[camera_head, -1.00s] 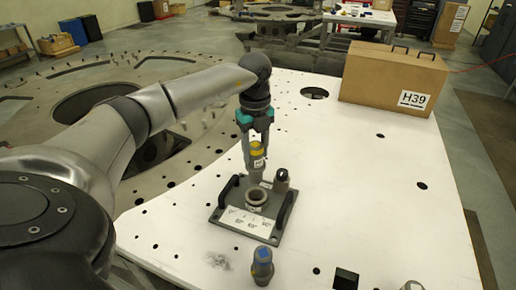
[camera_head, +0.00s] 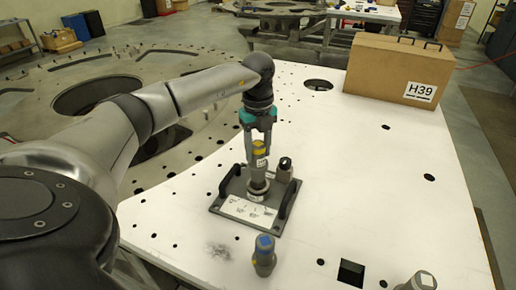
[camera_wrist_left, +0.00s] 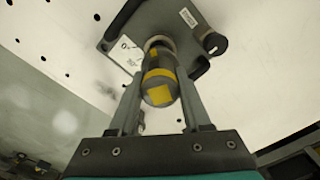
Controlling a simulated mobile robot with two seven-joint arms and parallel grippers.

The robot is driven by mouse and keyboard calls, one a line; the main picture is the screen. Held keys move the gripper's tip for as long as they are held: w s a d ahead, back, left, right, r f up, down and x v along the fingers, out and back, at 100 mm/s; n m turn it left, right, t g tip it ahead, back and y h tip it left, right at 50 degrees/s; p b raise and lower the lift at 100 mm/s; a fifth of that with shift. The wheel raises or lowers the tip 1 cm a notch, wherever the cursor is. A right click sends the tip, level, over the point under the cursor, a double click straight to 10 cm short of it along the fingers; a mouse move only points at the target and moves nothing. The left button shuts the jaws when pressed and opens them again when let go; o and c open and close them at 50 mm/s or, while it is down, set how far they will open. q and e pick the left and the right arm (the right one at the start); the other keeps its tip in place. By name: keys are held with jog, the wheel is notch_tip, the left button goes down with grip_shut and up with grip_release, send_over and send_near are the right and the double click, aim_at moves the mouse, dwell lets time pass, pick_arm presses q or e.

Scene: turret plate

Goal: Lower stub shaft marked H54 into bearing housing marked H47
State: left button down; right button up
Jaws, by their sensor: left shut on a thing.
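The stub shaft (camera_head: 259,165), grey with a yellow top, stands upright in my left gripper (camera_head: 259,146). It also shows in the left wrist view (camera_wrist_left: 160,85), between the two fingers of my gripper (camera_wrist_left: 158,92). A small white label is on its side, too small to read. The bearing housing (camera_head: 258,196) is a round ring on a dark grey base plate with two black handles. The shaft's lower end meets the ring's mouth; how deep it sits, I cannot tell. The housing shows partly behind the shaft in the wrist view (camera_wrist_left: 154,42). My right gripper is out of view.
A black-topped grey knob or post (camera_head: 284,168) stands close right of the shaft on the base plate. A blue-topped shaft (camera_head: 264,256) stands in front. A grey labelled part (camera_head: 420,282) is at the bottom right. A cardboard box marked H39 (camera_head: 390,68) stands at the back.

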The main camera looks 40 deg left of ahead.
aim_at(258, 168)
pick_arm(q)
jog(key=shift+f+b, duration=1.8)
jog(key=shift+f, duration=1.55)
jog(key=c, duration=0.5)
grip_release()
jog(key=shift+o, duration=1.1)
jog(key=shift+f, duration=0.1)
notch_tip(258, 168, up, 15)
jog(key=shift+r, duration=0.2)
jog(key=shift+d+f, duration=0.1)
